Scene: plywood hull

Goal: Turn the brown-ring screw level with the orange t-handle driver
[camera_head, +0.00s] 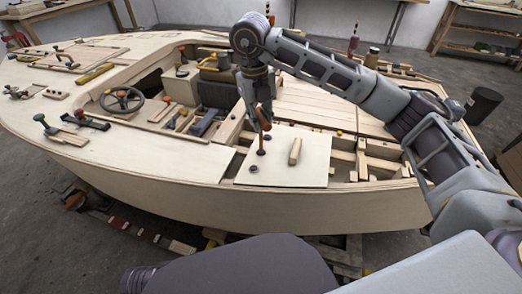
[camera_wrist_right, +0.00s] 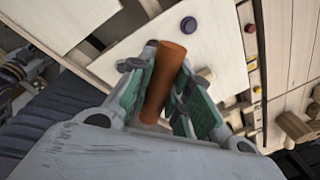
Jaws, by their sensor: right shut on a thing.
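My right gripper (camera_head: 261,118) reaches down over the pale panel on the hull's near side. In the right wrist view its green-padded fingers (camera_wrist_right: 165,95) are shut on the orange handle (camera_wrist_right: 166,82) of the t-handle driver. In the head view the driver (camera_head: 262,137) hangs roughly upright below the fingers, its lower end at or just above a brown spot on the panel. I cannot tell whether this spot is the brown-ring screw, nor whether the driver touches it. My left gripper is out of view.
The pale panel (camera_head: 310,172) bears a loose wooden block (camera_head: 295,151) and a dark round knob (camera_head: 254,168). A steering wheel (camera_head: 122,99) and seats lie in the cockpit to the left. Open framing with wooden ribs (camera_head: 362,158) lies to the right.

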